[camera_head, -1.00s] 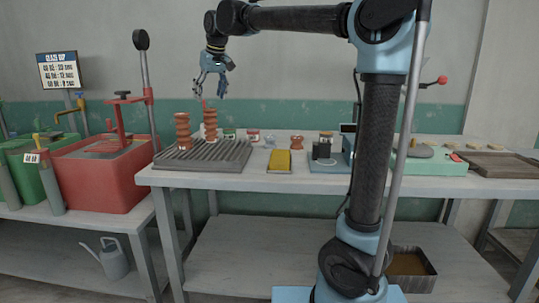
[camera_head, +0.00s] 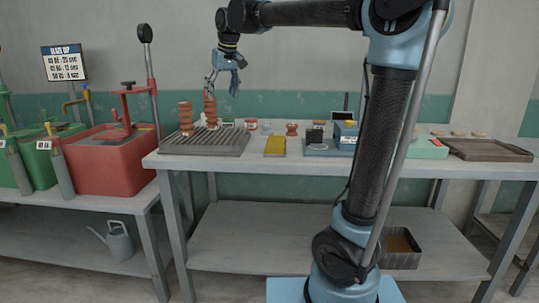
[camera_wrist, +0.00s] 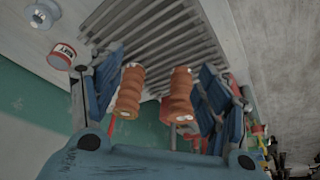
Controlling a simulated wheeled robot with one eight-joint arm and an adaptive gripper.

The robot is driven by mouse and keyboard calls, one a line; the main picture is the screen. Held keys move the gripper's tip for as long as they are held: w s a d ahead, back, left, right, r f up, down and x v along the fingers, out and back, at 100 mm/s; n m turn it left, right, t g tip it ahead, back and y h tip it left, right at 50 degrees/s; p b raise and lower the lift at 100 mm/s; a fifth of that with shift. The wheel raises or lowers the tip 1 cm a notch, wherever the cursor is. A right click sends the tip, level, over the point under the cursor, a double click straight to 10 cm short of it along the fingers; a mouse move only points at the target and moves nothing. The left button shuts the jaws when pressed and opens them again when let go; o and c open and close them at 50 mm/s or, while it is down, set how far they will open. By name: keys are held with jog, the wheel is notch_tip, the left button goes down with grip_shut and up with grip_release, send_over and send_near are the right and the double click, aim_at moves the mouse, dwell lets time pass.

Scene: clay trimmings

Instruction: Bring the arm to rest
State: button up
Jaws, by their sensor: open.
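My gripper (camera_head: 223,84) hangs from the arm at the upper left of the head view, above the grey ridged rack (camera_head: 232,141). It is open. In the wrist view the blue fingers (camera_wrist: 158,88) are spread wide. Two terracotta ribbed pieces show in the space between them, a left one (camera_wrist: 130,92) and a right one (camera_wrist: 180,95).
The workbench (camera_head: 400,167) also bears a yellow block (camera_head: 275,146), small jars, a blue device (camera_head: 345,132) and a brown tray (camera_head: 488,150). A red tank (camera_head: 108,165) with a tall lever stands at the left. The air right of the gripper is clear up to my arm.

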jog(key=s+d+f+m, duration=0.1)
jog(key=s+d+f, duration=0.2)
jog(key=d+f, duration=0.2)
jog(key=s+d+f+m+h, duration=0.1)
jog(key=s+d+f, duration=0.3)
jog(key=d, duration=0.7)
jog(key=s+d+f+m, duration=0.1)
jog(key=s+d+f, duration=0.3)
jog(key=d+f, duration=0.2)
jog(key=shift+d+m+h, duration=0.3)
jog(key=shift+d+m, duration=0.1)
jog(key=shift+d, duration=0.95)
jog(key=s+d+f+m, duration=0.1)
jog(key=s+d+f, duration=0.3)
jog(key=f, duration=0.3)
jog(key=s+d+f+m, duration=0.1)
jog(key=s+d+f, duration=0.3)
jog(key=s+f, duration=0.3)
jog(key=s+d+f+m+g+h, duration=0.1)
jog(key=s+d+f, duration=0.3)
jog(key=s+f, duration=0.2)
jog(key=shift+f, duration=0.65)
